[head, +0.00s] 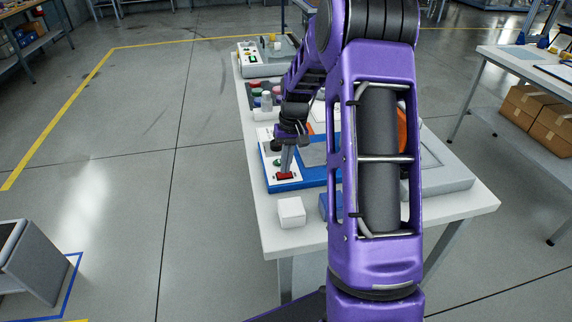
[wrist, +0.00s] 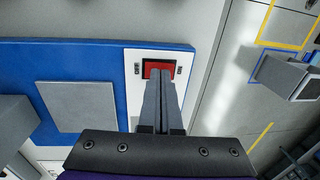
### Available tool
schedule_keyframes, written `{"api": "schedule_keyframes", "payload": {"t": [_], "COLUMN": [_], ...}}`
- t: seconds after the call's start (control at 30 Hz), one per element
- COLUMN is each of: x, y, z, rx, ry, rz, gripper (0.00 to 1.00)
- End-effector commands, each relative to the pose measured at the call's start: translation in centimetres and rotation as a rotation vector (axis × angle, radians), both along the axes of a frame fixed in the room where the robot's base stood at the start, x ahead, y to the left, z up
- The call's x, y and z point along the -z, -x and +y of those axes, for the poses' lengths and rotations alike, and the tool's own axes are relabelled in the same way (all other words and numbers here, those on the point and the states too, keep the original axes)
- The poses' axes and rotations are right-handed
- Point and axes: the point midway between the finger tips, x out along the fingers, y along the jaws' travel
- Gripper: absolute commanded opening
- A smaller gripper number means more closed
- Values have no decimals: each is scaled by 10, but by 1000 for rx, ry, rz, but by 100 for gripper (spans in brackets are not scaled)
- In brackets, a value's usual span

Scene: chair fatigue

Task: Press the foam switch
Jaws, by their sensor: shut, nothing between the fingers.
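A red rocker switch (head: 285,176) in a dark frame sits on the white panel at the near left end of a blue unit (head: 315,178). It also shows in the wrist view (wrist: 156,67), with a small dark label on each side. My gripper (head: 287,170) points down at the switch, shut and empty. In the wrist view my gripper's fingertips (wrist: 160,77) overlap the lower right part of the red face. I cannot tell whether they touch it. A green button (head: 277,162) is on the same panel, behind the fingers in the head view.
A white block (head: 291,212) stands near the front edge of the white table (head: 283,240). A grey pad (wrist: 77,106) lies on the blue unit. A control box (head: 251,58) stands at the table's far end. My arm hides much of the table's right side.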

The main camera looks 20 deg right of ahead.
Motion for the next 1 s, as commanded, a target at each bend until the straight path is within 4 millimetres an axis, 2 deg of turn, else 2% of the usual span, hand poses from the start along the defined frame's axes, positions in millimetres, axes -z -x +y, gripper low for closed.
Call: {"api": "schedule_keyframes", "payload": {"t": [0.03,0.2,0.4,0.53,0.73,1.0], "x": [-11,-43,-88,-112,-130,-133], "y": [-1,-1,1,2,2,3], "z": [1,5,-2,-5,-7,-7], "rx": [0,0,0,-1,0,-1], "ry": [1,3,2,2,1,0], "rz": [-2,-5,-5,-4,-1,1], "gripper": [0,0,0,0,0,0]}}
